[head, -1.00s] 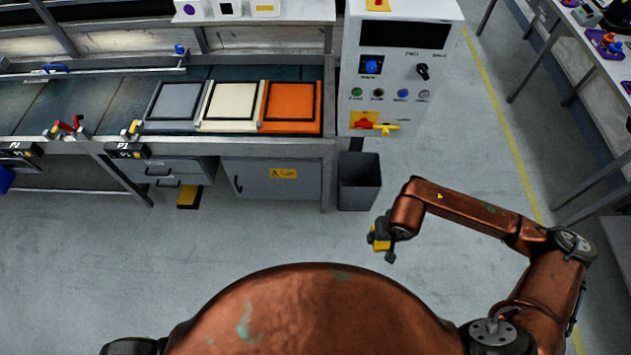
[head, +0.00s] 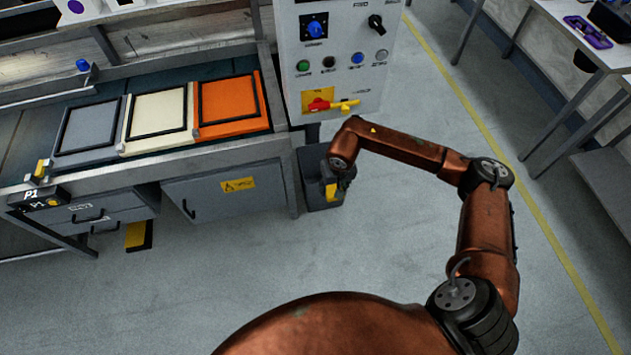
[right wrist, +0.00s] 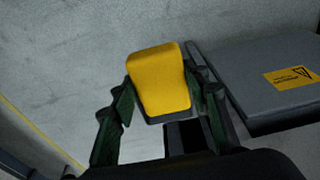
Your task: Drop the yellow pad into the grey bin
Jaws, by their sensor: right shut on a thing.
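The yellow pad (right wrist: 160,82) is held between the two dark fingers of my right gripper (right wrist: 158,100) in the right wrist view. In the head view a bit of the pad (head: 331,191) shows below the wrist, and my right gripper (head: 338,180) is partly hidden by my arm. The grey bin (head: 310,172) stands on the floor at the right end of the bench. My right gripper overlaps the bin's right side in the head view; I cannot tell whether the pad is over the opening. My left gripper is not in view.
A grey cabinet (head: 225,197) with a warning label stands left of the bin. A control box (head: 340,50) with knobs and a red-yellow switch (head: 333,104) is above it. Grey, cream and orange trays (head: 229,105) lie on the bench.

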